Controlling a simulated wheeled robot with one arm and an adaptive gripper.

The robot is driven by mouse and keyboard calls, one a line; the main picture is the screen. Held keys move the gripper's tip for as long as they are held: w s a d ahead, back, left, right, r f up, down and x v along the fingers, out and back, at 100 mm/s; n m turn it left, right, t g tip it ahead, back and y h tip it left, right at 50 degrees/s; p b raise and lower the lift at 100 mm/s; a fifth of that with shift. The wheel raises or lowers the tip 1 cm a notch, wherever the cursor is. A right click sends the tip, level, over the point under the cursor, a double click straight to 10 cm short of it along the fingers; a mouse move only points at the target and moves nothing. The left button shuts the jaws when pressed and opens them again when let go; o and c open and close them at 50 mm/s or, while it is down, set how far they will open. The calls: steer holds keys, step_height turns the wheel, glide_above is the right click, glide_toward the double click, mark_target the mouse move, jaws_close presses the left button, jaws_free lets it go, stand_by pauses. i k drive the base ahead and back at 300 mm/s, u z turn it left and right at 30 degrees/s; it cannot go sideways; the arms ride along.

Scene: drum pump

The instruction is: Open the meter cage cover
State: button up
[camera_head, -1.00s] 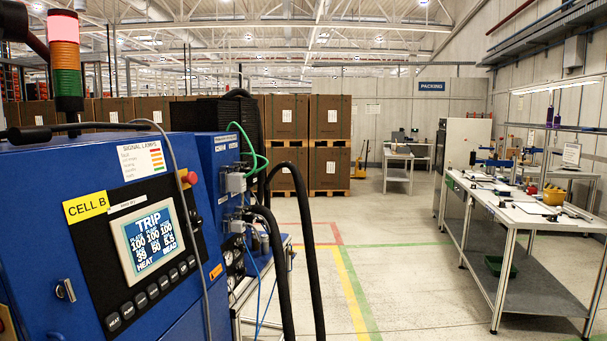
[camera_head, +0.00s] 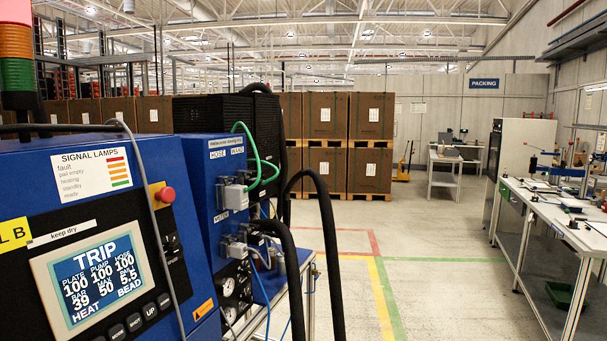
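My gripper is not in view. The blue machine (camera_head: 150,160) fills the left side, with a display panel (camera_head: 92,280) reading TRIP. Beside it stands a blue cabinet (camera_head: 205,165) labelled HOSE and WAND, with a small label (camera_head: 222,217) that seems to read METER. Grey connectors (camera_head: 235,197) stick out of its side, with green cables and thick black hoses attached. Small round gauges (camera_head: 228,287) sit low on it. I cannot make out a meter cage cover for certain; it may be hidden or too small to tell.
Black hoses (camera_head: 328,240) arch out to the right of the cabinet. Floor with yellow, red and green lines (camera_head: 385,290) is open between the machine and a workbench (camera_head: 560,225) on the right. Stacked brown boxes (camera_head: 345,120) stand behind.

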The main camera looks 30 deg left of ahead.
mark_target(267, 105)
steer(key=u, duration=0.1)
steer(key=i, duration=1.7)
steer(key=u, duration=0.95)
steer(key=i, duration=0.95)
steer(key=u, duration=1.1)
